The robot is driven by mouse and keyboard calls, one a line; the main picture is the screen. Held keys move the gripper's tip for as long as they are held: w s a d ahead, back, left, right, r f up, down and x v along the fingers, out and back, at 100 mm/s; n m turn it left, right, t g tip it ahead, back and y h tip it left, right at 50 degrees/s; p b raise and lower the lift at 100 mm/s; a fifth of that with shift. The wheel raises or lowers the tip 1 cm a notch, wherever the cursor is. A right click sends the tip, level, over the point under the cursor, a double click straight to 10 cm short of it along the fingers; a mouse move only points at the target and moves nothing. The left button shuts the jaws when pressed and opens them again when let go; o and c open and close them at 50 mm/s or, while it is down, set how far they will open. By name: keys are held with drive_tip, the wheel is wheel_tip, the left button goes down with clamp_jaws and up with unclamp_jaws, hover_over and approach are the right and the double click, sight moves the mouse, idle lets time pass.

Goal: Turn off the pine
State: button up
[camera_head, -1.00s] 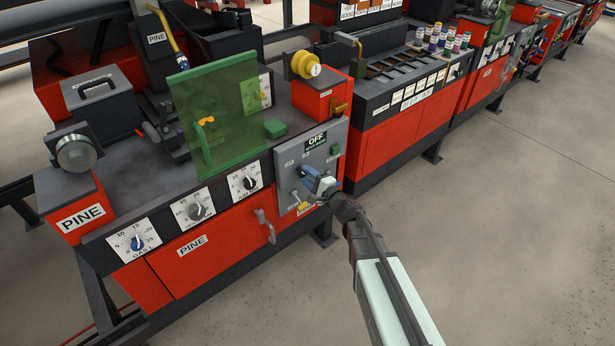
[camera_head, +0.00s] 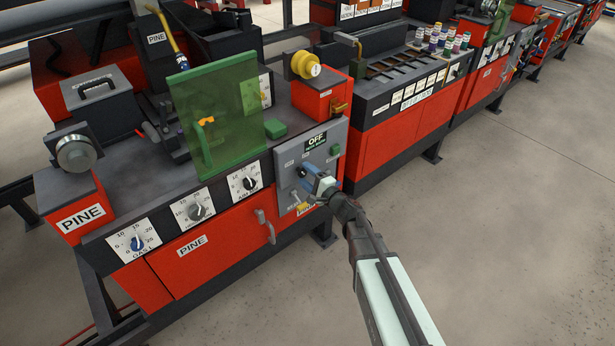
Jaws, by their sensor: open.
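The PINE machine (camera_head: 215,238) is a red and black welding bench with white PINE labels. Its grey control panel (camera_head: 288,205) at the right end bears a dark sign (camera_head: 317,139) reading OFF, a dark knob (camera_head: 301,171), a green button (camera_head: 335,150) and a small lever switch (camera_head: 295,197) at the lower left. The gripper hides part of the panel's middle.
Three white dials (camera_head: 193,208) line the front, with a red door and grey handle (camera_head: 265,226) below. A green screen (camera_head: 222,115) and yellow cylinder (camera_head: 303,65) stand on top. A red bench with trays (camera_head: 405,75) adjoins at right. The floor (camera_head: 500,230) at right is clear.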

drive_tip(key=v, duration=1.4)
drive_tip(key=shift+w, duration=0.1)
drive_tip(key=shift+a+r, duration=0.1)
